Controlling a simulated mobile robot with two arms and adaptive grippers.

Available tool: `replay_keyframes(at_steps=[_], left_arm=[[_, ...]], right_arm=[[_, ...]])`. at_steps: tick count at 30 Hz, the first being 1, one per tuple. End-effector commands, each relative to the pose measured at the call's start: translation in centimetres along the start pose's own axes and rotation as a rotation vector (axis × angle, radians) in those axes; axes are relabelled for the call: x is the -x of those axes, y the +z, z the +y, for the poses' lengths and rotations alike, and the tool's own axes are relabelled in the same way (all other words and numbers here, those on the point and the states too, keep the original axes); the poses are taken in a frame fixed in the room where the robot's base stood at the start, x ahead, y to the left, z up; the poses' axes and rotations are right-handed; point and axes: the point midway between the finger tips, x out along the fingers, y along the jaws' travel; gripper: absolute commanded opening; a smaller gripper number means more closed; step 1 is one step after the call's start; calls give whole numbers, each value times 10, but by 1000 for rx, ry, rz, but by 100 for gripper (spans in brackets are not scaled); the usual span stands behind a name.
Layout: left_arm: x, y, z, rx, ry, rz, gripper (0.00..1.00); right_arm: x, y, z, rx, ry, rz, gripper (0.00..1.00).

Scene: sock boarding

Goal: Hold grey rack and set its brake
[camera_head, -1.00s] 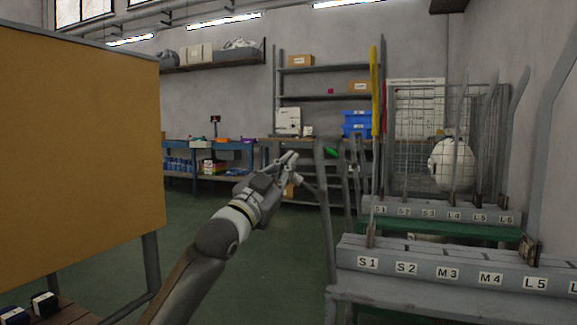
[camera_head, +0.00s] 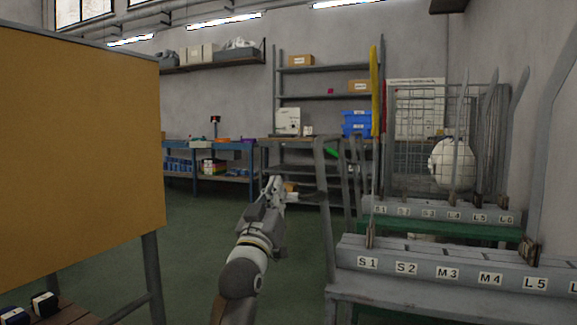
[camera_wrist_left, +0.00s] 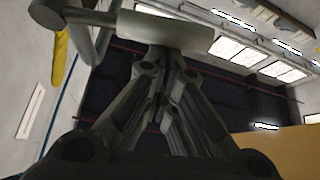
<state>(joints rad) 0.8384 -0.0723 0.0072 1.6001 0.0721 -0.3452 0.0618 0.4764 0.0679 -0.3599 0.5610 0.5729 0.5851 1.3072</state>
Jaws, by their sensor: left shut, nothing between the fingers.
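The grey rack (camera_head: 345,285) stands at the right in the head view, with a front strip labelled S1, S2, M3, M4, L5. Grey upright tubes (camera_head: 322,185) rise at its left end. My left gripper (camera_head: 275,183) is shut and empty, pointing up and away, just left of these tubes. It also shows in the left wrist view (camera_wrist_left: 162,65), where grey tubing (camera_wrist_left: 80,16) and a pale bar cross the top, close to the fingertips. I cannot tell whether they touch. I cannot make out the brake. My right gripper is out of view.
A second labelled rack (camera_head: 440,211) with a green shelf stands behind, near a wire-mesh cage. A large yellow-orange board (camera_head: 80,150) on grey legs stands at the left. Green floor (camera_head: 195,265) is open between. A blue workbench (camera_head: 215,145) lines the back.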

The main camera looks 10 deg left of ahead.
Motion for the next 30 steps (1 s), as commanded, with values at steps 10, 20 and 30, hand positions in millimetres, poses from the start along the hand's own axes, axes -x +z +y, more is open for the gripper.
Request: replay_keyframes(at_steps=[10,20,30], left_arm=[[12,20,-4,-3,0,1,0],[16,28,-3,-4,1,1,0],[17,31,-2,-4,2,-4,0]], right_arm=[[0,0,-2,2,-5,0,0],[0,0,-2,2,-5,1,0],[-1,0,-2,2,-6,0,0]])
